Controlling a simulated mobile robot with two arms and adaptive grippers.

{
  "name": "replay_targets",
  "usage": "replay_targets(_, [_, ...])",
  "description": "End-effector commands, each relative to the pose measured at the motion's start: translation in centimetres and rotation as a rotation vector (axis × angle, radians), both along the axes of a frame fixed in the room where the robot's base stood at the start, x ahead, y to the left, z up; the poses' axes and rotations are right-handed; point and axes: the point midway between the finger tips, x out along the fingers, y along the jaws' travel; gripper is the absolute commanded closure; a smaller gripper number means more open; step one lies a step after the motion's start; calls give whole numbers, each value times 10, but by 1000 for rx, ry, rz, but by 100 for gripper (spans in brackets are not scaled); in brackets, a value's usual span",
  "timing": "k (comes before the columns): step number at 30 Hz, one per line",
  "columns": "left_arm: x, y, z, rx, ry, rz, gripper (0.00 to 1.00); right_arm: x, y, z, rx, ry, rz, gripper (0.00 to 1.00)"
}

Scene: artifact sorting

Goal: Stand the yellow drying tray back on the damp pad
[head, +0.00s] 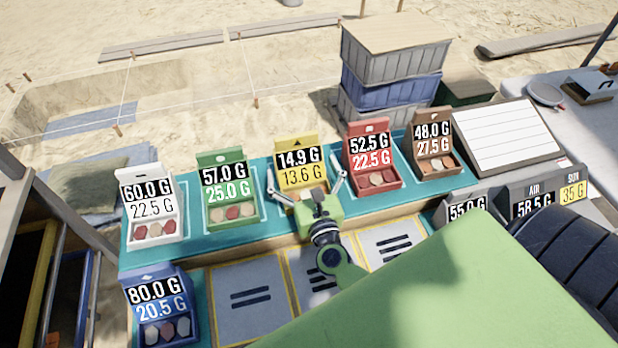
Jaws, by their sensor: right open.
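The yellow drying tray (298,150) stands upright on the teal strip (385,199), in the middle of the back row. Its raised back panel reads 14.9 G over 13.6 G. My right gripper (305,180) is open, with one finger on each side of the tray's lower front. The gripper's body hides part of the tray's base and contents. I cannot tell whether the fingers touch it. No surface is clearly marked as the damp pad; grey pads with dark stripes (250,296) lie in the front row. My left gripper is not in view.
White (140,186), green (222,166), red (368,135) and brown (432,128) trays stand beside the yellow one. A blue tray (154,289) stands front left. Stacked crates (392,65) stand behind.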

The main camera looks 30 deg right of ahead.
Motion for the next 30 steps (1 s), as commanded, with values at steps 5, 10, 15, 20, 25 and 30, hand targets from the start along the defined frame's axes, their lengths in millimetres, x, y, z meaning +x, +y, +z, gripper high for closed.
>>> replay_targets(5, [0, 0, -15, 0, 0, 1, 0, -39, 10, -7, 2, 5, 1, 0])
replay_targets(10, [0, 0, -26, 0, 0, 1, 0, -74, 19, -6, 1, 5, 1, 0])
replay_targets(15, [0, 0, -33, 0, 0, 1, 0, -98, 25, -4, 0, 3, 1, 0])
replay_targets(20, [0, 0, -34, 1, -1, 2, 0, -107, 27, -2, 0, 2, -1, 0])
replay_targets(25, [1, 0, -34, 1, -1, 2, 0, -108, 27, -1, 1, 1, -1, 0])
replay_targets(30, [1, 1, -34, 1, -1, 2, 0, -108, 27, -1, 0, 1, 0, 0])
